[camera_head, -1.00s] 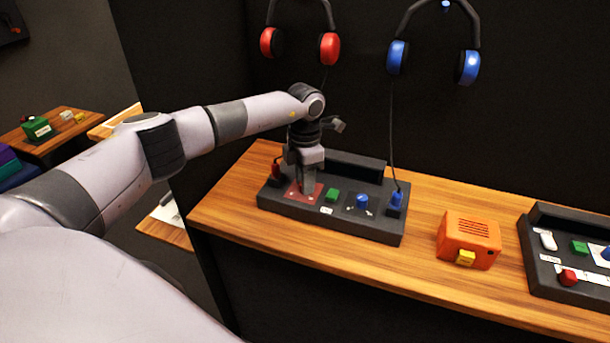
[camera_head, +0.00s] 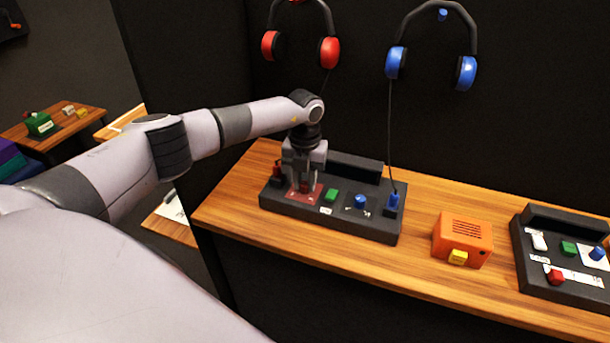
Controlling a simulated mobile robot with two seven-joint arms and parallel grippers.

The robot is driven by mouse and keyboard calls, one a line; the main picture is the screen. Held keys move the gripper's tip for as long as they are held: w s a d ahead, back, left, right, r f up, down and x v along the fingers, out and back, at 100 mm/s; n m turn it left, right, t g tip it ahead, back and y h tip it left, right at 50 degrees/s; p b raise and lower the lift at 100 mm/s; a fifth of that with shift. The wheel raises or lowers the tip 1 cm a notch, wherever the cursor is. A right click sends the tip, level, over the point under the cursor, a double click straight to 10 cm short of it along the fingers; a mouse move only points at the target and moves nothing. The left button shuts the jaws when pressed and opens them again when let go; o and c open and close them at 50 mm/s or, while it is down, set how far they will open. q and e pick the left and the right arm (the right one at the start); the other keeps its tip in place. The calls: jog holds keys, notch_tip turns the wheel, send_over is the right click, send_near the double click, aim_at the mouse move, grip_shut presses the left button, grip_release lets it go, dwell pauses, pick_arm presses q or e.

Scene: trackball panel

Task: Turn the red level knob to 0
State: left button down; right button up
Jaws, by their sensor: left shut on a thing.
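The dark panel (camera_head: 330,218) stands on the wooden counter. Its red plate (camera_head: 291,196) lies at the panel's left part. My left gripper (camera_head: 304,188) points down over this plate and is shut on the red level knob (camera_head: 304,186), which shows only as a bit of red between the fingers. The knob's pointer and the scale around it are mostly hidden, so its setting cannot be read. My right gripper is not in view.
A green button (camera_head: 331,195) and a blue knob (camera_head: 360,201) sit right of the gripper. A red plug (camera_head: 277,171) and a blue plug (camera_head: 394,200) flank them. An orange box (camera_head: 462,241) and a second panel (camera_head: 540,275) stand further right. Headphones hang behind.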

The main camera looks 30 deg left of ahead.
aim_at(304, 184)
pick_arm(q)
jog(key=n, duration=0.4)
jog(key=shift+n+p, duration=0.3)
jog(key=shift+n, duration=2.3)
jog(key=c, duration=0.9)
grip_release()
jog(key=shift+r+b, duration=0.5)
jog(key=shift+r, duration=3.15)
jog(key=shift+s, duration=0.1)
